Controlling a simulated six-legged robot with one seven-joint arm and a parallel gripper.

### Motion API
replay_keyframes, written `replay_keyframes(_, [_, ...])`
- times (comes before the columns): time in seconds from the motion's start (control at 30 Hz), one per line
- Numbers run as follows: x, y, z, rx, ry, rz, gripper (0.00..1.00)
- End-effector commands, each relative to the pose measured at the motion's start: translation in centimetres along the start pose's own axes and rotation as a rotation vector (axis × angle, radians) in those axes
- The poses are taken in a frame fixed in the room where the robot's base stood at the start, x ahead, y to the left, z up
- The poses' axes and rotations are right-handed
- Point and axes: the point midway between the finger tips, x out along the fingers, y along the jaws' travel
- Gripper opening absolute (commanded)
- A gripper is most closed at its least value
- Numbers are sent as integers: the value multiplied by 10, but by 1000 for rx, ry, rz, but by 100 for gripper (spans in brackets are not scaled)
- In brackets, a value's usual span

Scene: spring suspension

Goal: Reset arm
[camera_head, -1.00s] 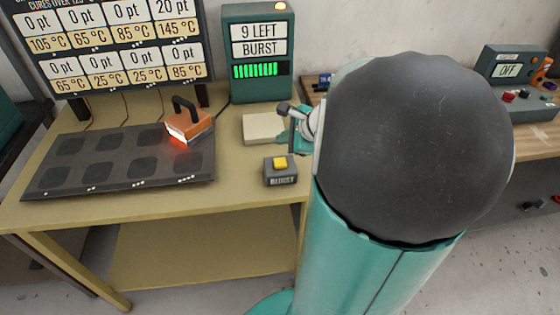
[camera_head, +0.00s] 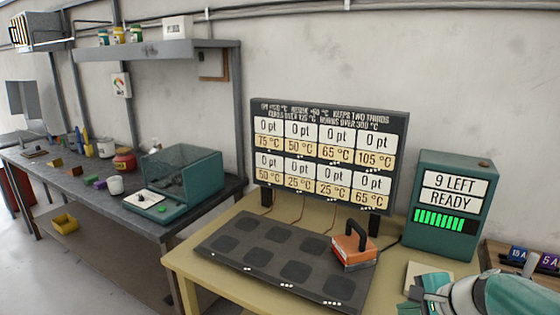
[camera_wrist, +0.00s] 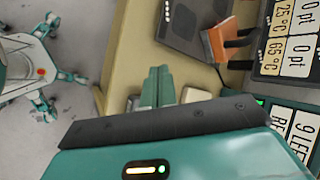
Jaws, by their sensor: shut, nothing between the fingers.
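My gripper (camera_head: 424,296) is at the lower right of the head view, in front of the green counter box and beside the pale pad (camera_head: 428,272). My teal arm runs out of the picture at the bottom right. In the wrist view, the two teal fingers of my gripper (camera_wrist: 158,84) lie side by side, shut and empty, over the yellow table (camera_wrist: 128,50). The orange block with a black handle (camera_head: 352,247) stands on the right end of the dark plate (camera_head: 238,262), apart from my gripper.
A board (camera_head: 328,160) of points and temperatures stands behind the plate. The green counter box (camera_head: 449,205) reads "9 LEFT READY". Left is a grey bench (camera_head: 150,227) with a green glass-topped box (camera_head: 178,185), mugs and small parts. A shelf (camera_head: 160,49) hangs above.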

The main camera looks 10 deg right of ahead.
Motion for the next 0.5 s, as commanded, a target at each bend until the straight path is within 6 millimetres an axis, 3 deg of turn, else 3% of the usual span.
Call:
replay_keyframes(0.03, [-3, 0, 33, -176, -22, 32, 0])
replay_keyframes(0.2, [-18, 22, 111, -755, -43, 156, 0])
replay_keyframes(0.3, [-30, 38, 142, -1083, -24, 223, 0])
replay_keyframes(0.5, [-50, 56, 167, -1518, 49, 319, 0])
